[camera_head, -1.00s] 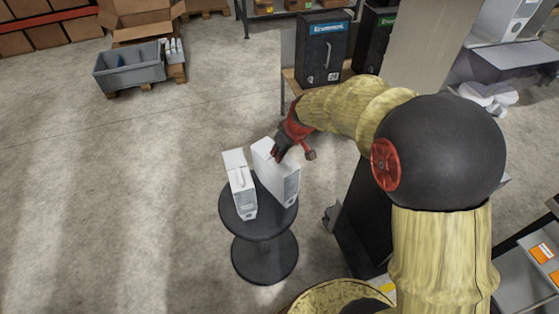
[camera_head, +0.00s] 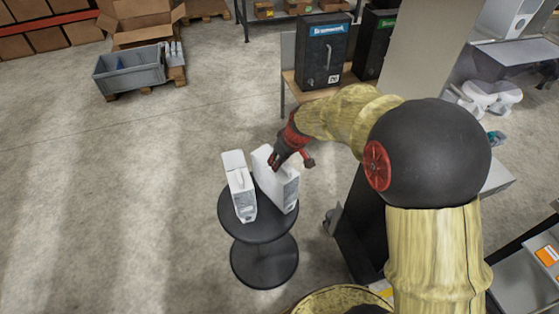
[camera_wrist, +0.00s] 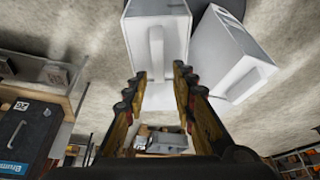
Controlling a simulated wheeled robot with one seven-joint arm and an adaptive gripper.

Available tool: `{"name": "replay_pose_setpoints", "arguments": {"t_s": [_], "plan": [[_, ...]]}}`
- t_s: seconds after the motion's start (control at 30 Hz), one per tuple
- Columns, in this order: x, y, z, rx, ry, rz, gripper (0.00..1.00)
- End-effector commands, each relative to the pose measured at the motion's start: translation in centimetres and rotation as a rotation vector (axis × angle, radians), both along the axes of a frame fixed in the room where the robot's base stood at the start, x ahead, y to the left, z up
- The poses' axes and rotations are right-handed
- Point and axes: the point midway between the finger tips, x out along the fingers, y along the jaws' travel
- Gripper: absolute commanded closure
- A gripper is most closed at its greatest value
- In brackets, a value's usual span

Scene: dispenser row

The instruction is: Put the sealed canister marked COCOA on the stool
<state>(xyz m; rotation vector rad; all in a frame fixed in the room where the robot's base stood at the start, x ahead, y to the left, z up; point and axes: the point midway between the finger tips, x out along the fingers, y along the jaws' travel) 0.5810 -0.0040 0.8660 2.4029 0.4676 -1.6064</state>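Two white canisters stand side by side on the round dark stool (camera_head: 232,222). The left canister (camera_head: 239,190) has a handle on top. The right canister (camera_head: 279,187) is right below my gripper (camera_head: 274,163). In the wrist view, my gripper (camera_wrist: 160,72) has its fingers apart on either side of the right canister's handle (camera_wrist: 156,50). The left canister (camera_wrist: 227,55) shows beside it, outside the fingers. I cannot read any label on either canister, so I cannot tell which is marked COCOA.
Black dispensers (camera_head: 321,52) stand on a wooden bench behind the stool. A grey bin (camera_head: 128,72) and open cardboard boxes lie at the back left. The floor left of the stool is clear. Shelving with orange labels (camera_head: 546,256) is at the lower right.

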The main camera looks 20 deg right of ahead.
Motion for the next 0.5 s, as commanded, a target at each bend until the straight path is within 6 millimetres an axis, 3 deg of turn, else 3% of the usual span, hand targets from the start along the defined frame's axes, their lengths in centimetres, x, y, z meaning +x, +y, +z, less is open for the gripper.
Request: {"name": "replay_pose_setpoints", "arguments": {"t_s": [0.33,0.5], "plan": [[0.0,0.0,0.3,0.000,0.000,0.000,0.72],[-0.5,-0.3,2.3,0.000,-0.004,-0.001,0.72]]}}
